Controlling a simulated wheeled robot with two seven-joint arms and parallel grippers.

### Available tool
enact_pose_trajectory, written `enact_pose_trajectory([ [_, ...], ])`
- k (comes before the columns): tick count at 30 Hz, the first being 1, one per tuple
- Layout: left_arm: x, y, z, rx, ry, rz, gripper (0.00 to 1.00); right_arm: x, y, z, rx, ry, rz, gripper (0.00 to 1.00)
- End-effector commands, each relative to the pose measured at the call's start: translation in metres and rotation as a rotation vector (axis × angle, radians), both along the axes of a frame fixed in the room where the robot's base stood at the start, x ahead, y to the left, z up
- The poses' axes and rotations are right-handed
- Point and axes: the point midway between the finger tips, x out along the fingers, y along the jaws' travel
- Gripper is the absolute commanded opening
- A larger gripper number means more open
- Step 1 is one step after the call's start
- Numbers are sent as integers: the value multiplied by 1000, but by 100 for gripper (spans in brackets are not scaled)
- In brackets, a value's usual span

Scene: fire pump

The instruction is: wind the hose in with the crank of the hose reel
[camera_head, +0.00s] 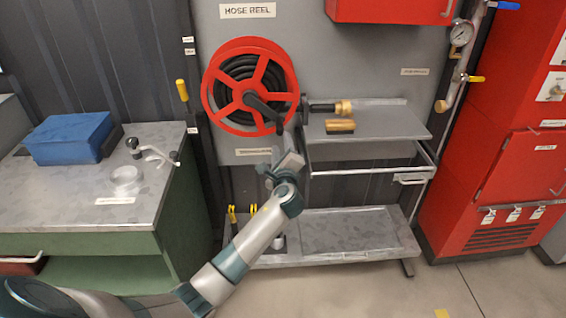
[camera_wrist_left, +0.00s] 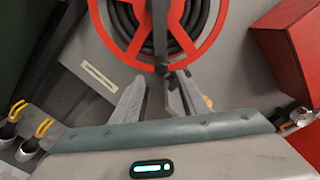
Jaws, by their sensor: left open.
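The hose reel (camera_head: 250,86) is a red spoked wheel on a grey wall panel, with black hose wound on it. Its dark crank (camera_head: 263,108) runs from the hub down to the right. In the left wrist view the reel (camera_wrist_left: 125,45) is at the top and the crank arm (camera_wrist_left: 160,35) hangs down from the hub. My left gripper (camera_head: 290,134) is at the lower right of the reel, near the crank's outer end. In the wrist view its fingers (camera_wrist_left: 158,92) are apart, with the crank's end just above and between them. I cannot tell whether they touch it. My right gripper is not in view.
A grey shelf (camera_head: 385,124) right of the reel holds a nozzle (camera_head: 330,107) and a brush (camera_head: 340,126). A workbench (camera_head: 75,200) with a blue box (camera_head: 70,137) stands left. A red cabinet (camera_head: 500,150) stands right. Floor is clear at lower right.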

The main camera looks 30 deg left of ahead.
Motion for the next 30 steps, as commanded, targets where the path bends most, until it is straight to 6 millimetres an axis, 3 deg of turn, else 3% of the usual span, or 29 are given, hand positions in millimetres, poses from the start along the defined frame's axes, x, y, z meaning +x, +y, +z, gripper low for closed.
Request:
enact_pose_trajectory([
  [6, -35, -22, -2, -2, -1, -2, 40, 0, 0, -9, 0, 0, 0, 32],
  [12, -55, -34, -2, -1, 1, 0, 40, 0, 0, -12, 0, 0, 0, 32],
  [30, -62, -38, -1, 0, 2, 0, 40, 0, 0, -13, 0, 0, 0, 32],
])
